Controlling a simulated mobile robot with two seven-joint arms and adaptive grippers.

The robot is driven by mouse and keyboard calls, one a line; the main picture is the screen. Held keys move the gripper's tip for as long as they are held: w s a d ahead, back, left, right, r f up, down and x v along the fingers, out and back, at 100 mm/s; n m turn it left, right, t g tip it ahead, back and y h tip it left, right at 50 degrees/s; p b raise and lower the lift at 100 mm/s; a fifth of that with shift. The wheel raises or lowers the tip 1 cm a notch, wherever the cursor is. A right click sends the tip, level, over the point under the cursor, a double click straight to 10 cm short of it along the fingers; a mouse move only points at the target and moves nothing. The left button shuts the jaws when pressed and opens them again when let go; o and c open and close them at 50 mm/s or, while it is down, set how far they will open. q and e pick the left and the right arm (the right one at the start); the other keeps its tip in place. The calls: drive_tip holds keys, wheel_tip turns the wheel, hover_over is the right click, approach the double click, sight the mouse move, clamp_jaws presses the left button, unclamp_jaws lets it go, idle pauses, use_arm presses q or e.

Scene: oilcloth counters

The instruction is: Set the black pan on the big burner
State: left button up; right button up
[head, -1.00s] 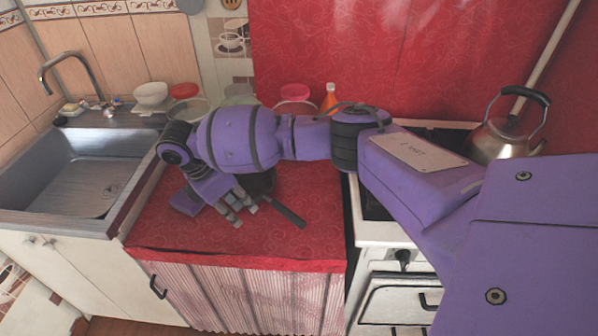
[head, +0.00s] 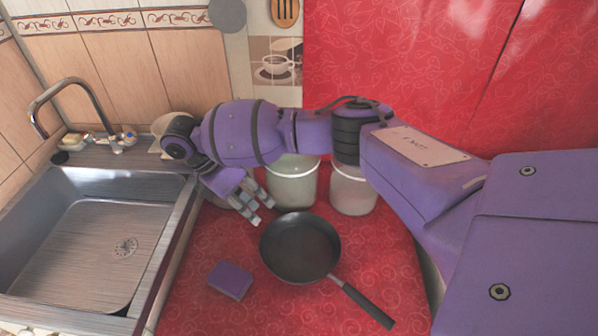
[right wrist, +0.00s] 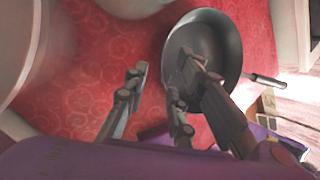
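The black pan (head: 300,247) lies flat on the red oilcloth counter (head: 190,300), its handle (head: 362,303) pointing to the lower right. In the right wrist view the pan (right wrist: 213,35) is partly hidden behind my fingers. My right gripper (head: 256,202) is just beyond and left of the pan in the head view. In the right wrist view its fingers (right wrist: 160,85) are spread with nothing between them. I cannot tell its exact height. The big burner is not in view; my right arm covers the area to the right. My left gripper is not in view.
A purple sponge-like block (head: 230,279) lies left of the pan. A pale bucket (head: 293,185) and a clear container (head: 353,192) stand behind the pan. The sink (head: 95,235) with its tap is at the left. The counter in front of the pan is clear.

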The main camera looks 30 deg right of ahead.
sight(275, 222)
drive_tip(key=x, duration=0.8)
drive_tip(key=shift+s+d+r, duration=0.1)
drive_tip(key=shift+s+d, duration=0.2)
drive_tip(key=shift+c, duration=0.4)
clamp_jaws()
drive_tip(key=shift+w+r, duration=0.15)
